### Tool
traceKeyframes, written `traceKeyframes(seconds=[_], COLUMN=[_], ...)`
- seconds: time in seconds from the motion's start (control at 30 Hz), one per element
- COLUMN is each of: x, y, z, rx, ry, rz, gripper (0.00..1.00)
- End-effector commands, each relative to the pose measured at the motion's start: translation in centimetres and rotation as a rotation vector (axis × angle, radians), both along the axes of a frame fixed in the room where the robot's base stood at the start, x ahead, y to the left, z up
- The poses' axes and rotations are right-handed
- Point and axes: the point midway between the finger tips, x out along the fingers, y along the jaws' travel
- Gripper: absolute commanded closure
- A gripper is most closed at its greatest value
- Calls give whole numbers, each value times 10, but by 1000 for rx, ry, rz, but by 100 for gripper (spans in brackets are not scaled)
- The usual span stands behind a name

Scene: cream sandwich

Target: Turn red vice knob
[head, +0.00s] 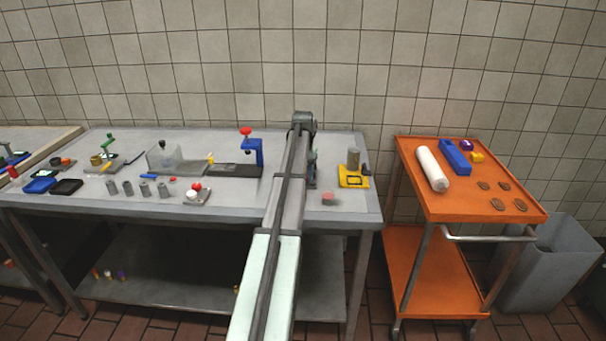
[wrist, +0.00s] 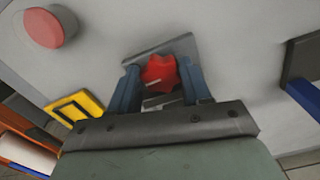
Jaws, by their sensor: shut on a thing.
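In the wrist view the red star-shaped knob (wrist: 160,74) sits on a grey metal piece (wrist: 183,46), which I take for the vice. The two blue fingers of my gripper (wrist: 159,66) stand on either side of the knob and are shut on it. In the head view my arm reaches over the table, and its end hides the knob and the fingers.
A yellow frame (head: 353,178) and a pink round button (head: 327,197) lie right of my arm. A blue clamp with a red top (head: 253,146) stands left of it. An orange cart (head: 468,209) stands farther right. Many small items cover the table's left half.

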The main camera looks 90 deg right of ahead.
Motion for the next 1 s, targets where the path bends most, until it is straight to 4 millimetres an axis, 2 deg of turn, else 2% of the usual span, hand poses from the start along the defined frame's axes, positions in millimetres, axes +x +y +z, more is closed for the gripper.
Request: traceKeyframes(seconds=[0.17,0.53,0.9,0.93,1.0], x=[0,1,1,1,1], y=[0,0,-1,-1,-1], z=[0,0,0,0,0], rx=[0,0,0,0,0], ry=[0,0,0,0,0], rz=[-21,-252,-280,-279,-279], gripper=[83,83,83,51,45])
